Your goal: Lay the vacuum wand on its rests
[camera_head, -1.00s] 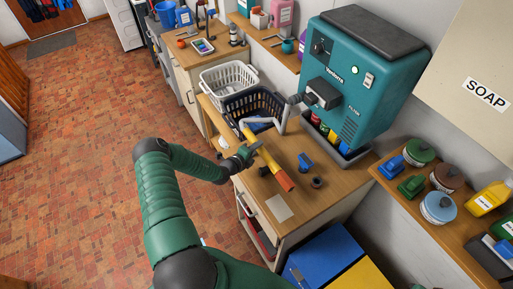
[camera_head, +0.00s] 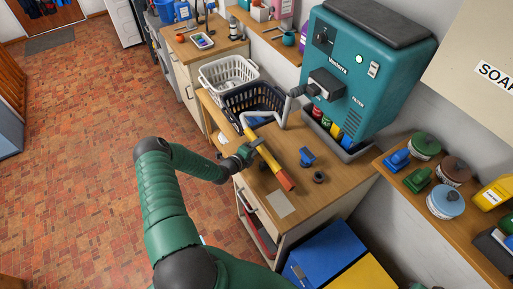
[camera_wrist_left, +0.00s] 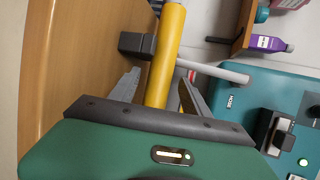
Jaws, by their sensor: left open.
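The vacuum wand is a yellow tube (camera_head: 264,153) with an orange-red end (camera_head: 286,180), lying slantwise over the wooden counter. My left gripper (camera_head: 249,153) is at the wand's middle from the left side. In the left wrist view the yellow tube (camera_wrist_left: 168,50) runs between the two open fingers (camera_wrist_left: 157,90), with a gap visible on either side. A dark grey block (camera_wrist_left: 137,45) sits beside the tube there; I cannot tell whether it is a rest bearing the wand. A blue bracket-like piece (camera_head: 307,157) stands on the counter right of the wand. My right gripper is out of view.
A teal machine (camera_head: 365,75) with a grey hose (camera_head: 283,112) stands behind the counter. A dark basket (camera_head: 257,97) and a white basket (camera_head: 228,74) stand beyond the wand. A small dark ring (camera_head: 319,177) lies near the blue piece. The counter's front (camera_head: 282,204) holds a pale sheet.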

